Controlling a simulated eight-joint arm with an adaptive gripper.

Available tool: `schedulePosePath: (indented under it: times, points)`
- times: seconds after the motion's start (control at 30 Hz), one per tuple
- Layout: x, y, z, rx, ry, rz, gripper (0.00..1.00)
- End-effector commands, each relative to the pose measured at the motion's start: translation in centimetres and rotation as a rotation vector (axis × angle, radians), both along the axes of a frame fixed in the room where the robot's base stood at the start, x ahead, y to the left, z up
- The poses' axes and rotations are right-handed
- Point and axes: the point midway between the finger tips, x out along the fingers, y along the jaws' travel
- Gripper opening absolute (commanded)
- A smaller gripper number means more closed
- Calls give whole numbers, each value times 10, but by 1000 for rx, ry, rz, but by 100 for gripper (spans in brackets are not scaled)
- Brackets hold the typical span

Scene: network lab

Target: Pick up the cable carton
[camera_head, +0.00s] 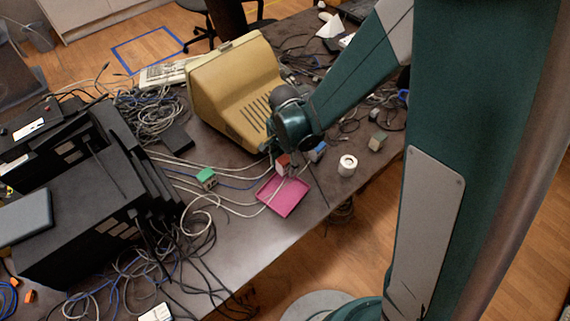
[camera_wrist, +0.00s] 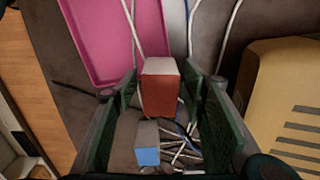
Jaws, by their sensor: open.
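Several small boxes lie on the table, and no readable label shows which is the cable carton. A box with a red-brown side and pale top (camera_wrist: 161,92) stands between the two fingers of my gripper (camera_wrist: 160,100) in the wrist view. It shows as a small red box (camera_head: 283,163) under my gripper (camera_head: 279,152) in the head view. My gripper is open, with a finger on either side of this box; whether they touch it is unclear. A blue-and-grey box (camera_wrist: 147,145) sits close to it, and also shows in the head view (camera_head: 317,152).
A pink tray (camera_head: 283,196) lies beside the red box, crossed by pale cables. A beige monitor (camera_head: 235,90) stands close behind. A green box (camera_head: 206,177), a white roll (camera_head: 347,165) and a grey-green box (camera_head: 378,142) are nearby. Black equipment (camera_head: 80,200) and tangled cables fill the left.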

Motion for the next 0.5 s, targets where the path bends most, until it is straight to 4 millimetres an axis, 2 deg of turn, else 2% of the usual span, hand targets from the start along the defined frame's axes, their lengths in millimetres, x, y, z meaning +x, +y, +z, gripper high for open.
schedulePosePath:
  times: [0.03, 0.23, 0.3, 0.5]
  points:
    - [0, 0, 0, 0, 0, 0, 38]
    - [0, 0, 0, 0, 0, 0, 11]
    - [0, 0, 0, 0, 0, 0, 8]
    - [0, 0, 0, 0, 0, 0, 8]
